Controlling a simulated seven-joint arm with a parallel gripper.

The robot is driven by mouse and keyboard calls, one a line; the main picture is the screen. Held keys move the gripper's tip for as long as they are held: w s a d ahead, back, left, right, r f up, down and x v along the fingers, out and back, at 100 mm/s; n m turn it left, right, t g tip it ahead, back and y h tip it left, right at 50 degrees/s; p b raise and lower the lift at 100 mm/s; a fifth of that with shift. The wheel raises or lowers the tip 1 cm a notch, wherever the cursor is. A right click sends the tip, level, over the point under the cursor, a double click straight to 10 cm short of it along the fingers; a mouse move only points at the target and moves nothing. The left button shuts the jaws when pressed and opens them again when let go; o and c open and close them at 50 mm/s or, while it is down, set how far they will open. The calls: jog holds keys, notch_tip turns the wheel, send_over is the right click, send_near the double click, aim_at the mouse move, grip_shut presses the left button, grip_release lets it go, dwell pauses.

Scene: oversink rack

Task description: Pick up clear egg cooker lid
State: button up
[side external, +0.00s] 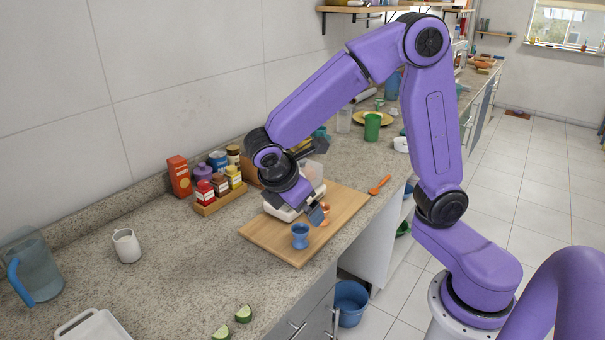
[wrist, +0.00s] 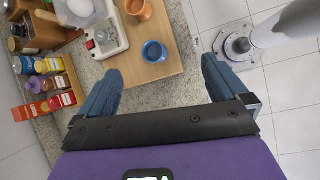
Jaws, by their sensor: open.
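The white egg cooker (side external: 283,212) stands on the wooden board, partly hidden behind my wrist in the side view. In the wrist view its base with a dial (wrist: 104,40) is at the top left. A clear lid (side external: 313,169) seems to show above the base in the side view, largely hidden by my arm. In the wrist view a pale rounded shape (wrist: 80,8) sits on the cooker, cut by the top edge; I cannot tell lid from contents there. My gripper (wrist: 160,67) is open and empty, above the board's near side, apart from the cooker.
A blue egg cup (side external: 300,236) and an orange egg cup (wrist: 138,9) stand on the board (side external: 262,232) beside the cooker. A spice rack (side external: 218,200) with several jars is left. An orange spoon (side external: 379,185) lies right.

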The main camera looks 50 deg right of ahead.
jog(key=w+d+f+n+g+h, duration=0.1)
jog(key=w+d+h, duration=0.25)
jog(key=w, duration=0.45)
jog(key=w+d+n+h, duration=0.15)
jog(key=w+h, duration=0.25)
jog(key=w, duration=0.4)
send_near(303, 168)
jog(key=x, duration=0.3)
jog(key=w+x, duration=0.1)
jog(key=x, duration=0.1)
jog(key=shift+d+f, duration=0.15)
jog(key=shift+f, duration=0.25)
jog(key=shift+y, duration=0.25)
jog(key=shift+s+x, duration=0.2)
jog(key=shift+x, duration=2.5)
jog(key=c, duration=0.8)
